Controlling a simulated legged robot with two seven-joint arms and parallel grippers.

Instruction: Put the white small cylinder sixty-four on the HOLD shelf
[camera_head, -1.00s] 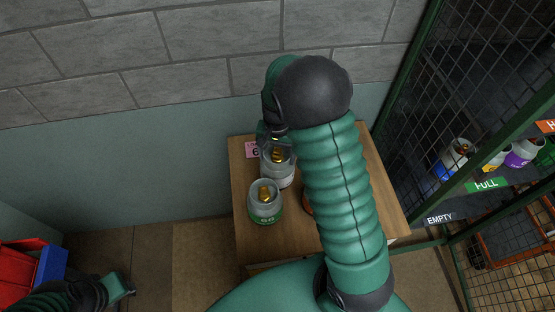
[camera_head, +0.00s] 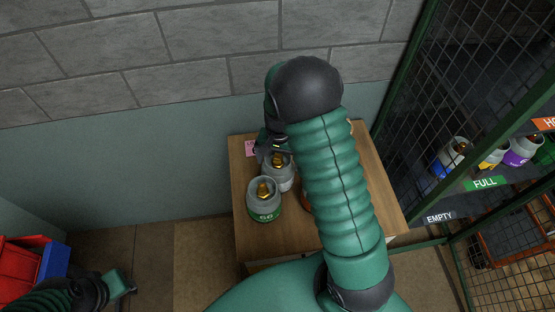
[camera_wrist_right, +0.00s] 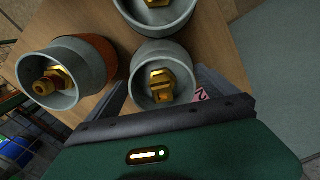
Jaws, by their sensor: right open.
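The white small cylinder (camera_head: 279,180), grey-collared with a brass valve, stands on the wooden table; its number cannot be read. In the right wrist view the cylinder (camera_wrist_right: 158,64) is between the fingers of my right gripper (camera_wrist_right: 165,95), which is open with a finger on either side. In the head view my right gripper (camera_head: 266,146) is at the cylinder's far side, partly hidden by my arm. My left gripper (camera_head: 122,284) is low at the left, away from the table; its jaws are unclear. An orange HOLD label (camera_head: 545,124), cut off, marks the rack at the right edge.
A green cylinder (camera_head: 264,204) stands close in front of the white one. An orange cylinder (camera_wrist_right: 98,62) is beside it, mostly behind my arm in the head view. The rack has FULL (camera_head: 485,183) and EMPTY (camera_head: 439,218) labels, several cylinders and green-framed mesh (camera_head: 440,90).

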